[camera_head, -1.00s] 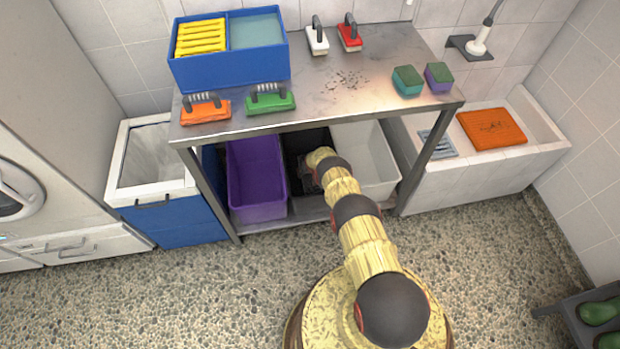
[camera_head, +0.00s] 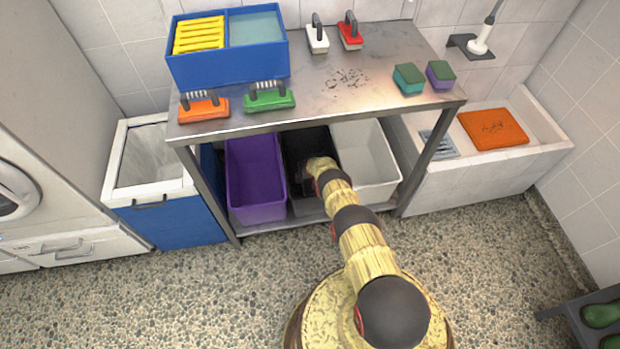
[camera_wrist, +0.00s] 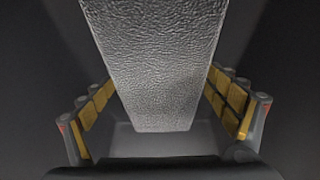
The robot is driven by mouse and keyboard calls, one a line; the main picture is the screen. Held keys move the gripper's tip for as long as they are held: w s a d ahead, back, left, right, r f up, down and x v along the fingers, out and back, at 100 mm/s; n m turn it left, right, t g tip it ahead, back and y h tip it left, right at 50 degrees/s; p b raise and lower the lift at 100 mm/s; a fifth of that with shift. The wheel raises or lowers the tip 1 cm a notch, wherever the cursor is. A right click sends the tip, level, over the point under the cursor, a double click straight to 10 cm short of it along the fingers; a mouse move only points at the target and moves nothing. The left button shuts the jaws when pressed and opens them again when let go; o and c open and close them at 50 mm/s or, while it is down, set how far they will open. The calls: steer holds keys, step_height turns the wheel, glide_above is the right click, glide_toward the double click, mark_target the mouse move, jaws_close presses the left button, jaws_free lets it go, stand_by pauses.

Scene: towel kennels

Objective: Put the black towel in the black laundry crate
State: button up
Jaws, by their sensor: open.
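The black laundry crate (camera_head: 305,143) stands on the lower shelf of the metal table, between a purple crate and a white one. My gripper (camera_wrist: 160,100) is inside its opening and is mostly lost against the dark crate in the head view. In the wrist view its two fingers are apart. A dark, rough-textured slab, apparently the black towel (camera_wrist: 155,60), lies in the space between the fingers, with visible gaps near its lower end. Dark surfaces surround it. I cannot tell whether the towel rests on the crate floor. It is not distinguishable in the head view.
The purple crate (camera_head: 256,175) and white crate (camera_head: 365,155) flank the black one closely. The metal tabletop (camera_head: 340,85) overhangs them, with brushes, sponges and a blue box (camera_head: 228,65) on it. A table leg (camera_head: 425,165) and the sink (camera_head: 485,175) stand at right.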

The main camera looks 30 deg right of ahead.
stand_by(0.3)
steer(key=p+v, duration=1.1)
steer(key=shift+r+p, duration=0.1)
steer(key=shift+p, duration=0.25)
steer(key=shift+s+r+p, duration=0.25)
steer(key=shift+r+p, duration=0.25)
steer(key=shift+p, duration=0.05)
steer(key=shift+a, duration=0.15)
